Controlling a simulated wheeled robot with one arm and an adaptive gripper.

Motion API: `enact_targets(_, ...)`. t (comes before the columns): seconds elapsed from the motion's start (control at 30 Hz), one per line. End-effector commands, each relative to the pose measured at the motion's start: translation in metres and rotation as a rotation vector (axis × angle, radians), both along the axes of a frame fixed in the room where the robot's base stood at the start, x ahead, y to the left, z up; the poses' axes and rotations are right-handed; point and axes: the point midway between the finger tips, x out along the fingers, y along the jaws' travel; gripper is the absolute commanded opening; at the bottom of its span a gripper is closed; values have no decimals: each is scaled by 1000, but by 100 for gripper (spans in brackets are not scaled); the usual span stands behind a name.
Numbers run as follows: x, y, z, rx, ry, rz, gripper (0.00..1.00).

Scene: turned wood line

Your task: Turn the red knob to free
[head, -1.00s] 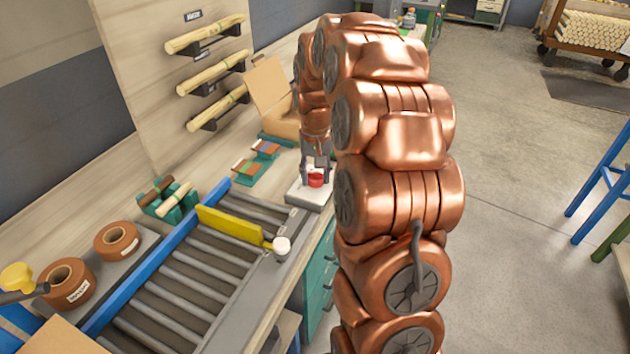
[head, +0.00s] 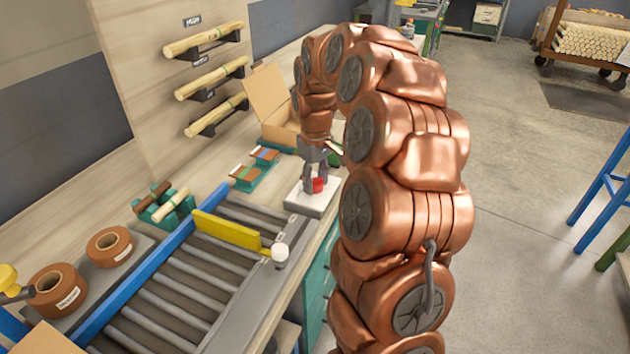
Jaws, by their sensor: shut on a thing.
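The red knob (head: 319,185) sits on a white plate (head: 301,199) at the end of the bench, beyond the roller conveyor. My gripper (head: 314,183) points down over the plate and is shut on the knob, with its fingers at the knob's sides. The fingers and my arm cover part of the knob. Any marks on the plate for the knob's positions are too small to read.
A roller conveyor (head: 190,290) with a yellow bar (head: 226,231) and a white-ended handle (head: 279,252) lies in front of the plate. An open cardboard box (head: 270,100) stands behind. Small teal holders (head: 256,173) are to the left.

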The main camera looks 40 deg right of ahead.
Motion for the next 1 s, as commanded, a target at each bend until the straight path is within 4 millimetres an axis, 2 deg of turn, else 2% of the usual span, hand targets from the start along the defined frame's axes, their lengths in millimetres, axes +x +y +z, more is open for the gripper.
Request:
enact_targets(0.5,-1,0,-1,1,4,19,8)
enact_targets(0.53,-1,0,-1,1,4,19,44)
enact_targets(0.77,-1,0,-1,1,2,18,68)
enact_targets(1.0,0,0,0,0,1,18,68)
